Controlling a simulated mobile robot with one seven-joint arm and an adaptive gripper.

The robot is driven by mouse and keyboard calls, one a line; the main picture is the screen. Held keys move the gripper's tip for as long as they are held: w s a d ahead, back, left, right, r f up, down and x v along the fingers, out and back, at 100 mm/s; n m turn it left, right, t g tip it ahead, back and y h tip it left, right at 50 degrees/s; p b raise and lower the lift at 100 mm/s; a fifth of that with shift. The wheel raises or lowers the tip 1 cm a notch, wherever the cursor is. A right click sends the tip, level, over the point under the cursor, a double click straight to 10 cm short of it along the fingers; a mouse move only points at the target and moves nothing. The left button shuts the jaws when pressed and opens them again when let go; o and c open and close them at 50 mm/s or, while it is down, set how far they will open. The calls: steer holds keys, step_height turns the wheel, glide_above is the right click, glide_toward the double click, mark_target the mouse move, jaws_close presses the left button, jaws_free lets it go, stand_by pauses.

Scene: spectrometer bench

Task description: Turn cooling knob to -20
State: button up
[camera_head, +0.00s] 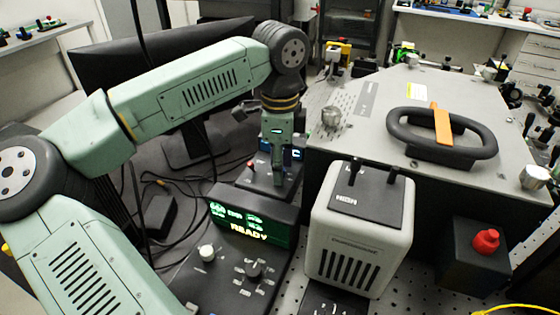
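A small dark control box (256,178) with a blue-lit display (296,154) ending in "C" stands behind the green-lit unit. My gripper (278,180) points down over this box, partly covering its display and panel. No knob can be made out on it; the panel under my gripper is hidden. The fingers are seen edge-on and small, so I cannot tell whether they are open or touch anything. Nearer, a dark control unit has a green "READY" display (247,231). Its sloped panel carries a black knob (254,268) ringed by labels and a white knob (206,252).
A pale box (352,255) with a black top and two levers stands right of the panels. A large grey housing with a black handle (440,150) is behind it. A red button (486,240) sits at right. A dark monitor (150,60) and loose cables lie left of my gripper.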

steer(key=shift+c, duration=0.2)
jaws_close()
stand_by(0.3)
steer(key=m+b, duration=0.3)
steer(key=shift+f+m, duration=0.15)
steer(key=shift+m, duration=0.15)
steer(key=m+b, duration=0.2)
steer(key=m, duration=0.2)
steer(key=m+b, duration=0.1)
steer(key=m, duration=0.4)
steer(key=shift+r+m+b, duration=0.2)
steer(key=shift+m+b, duration=0.2)
steer(key=shift+m, duration=2.1)
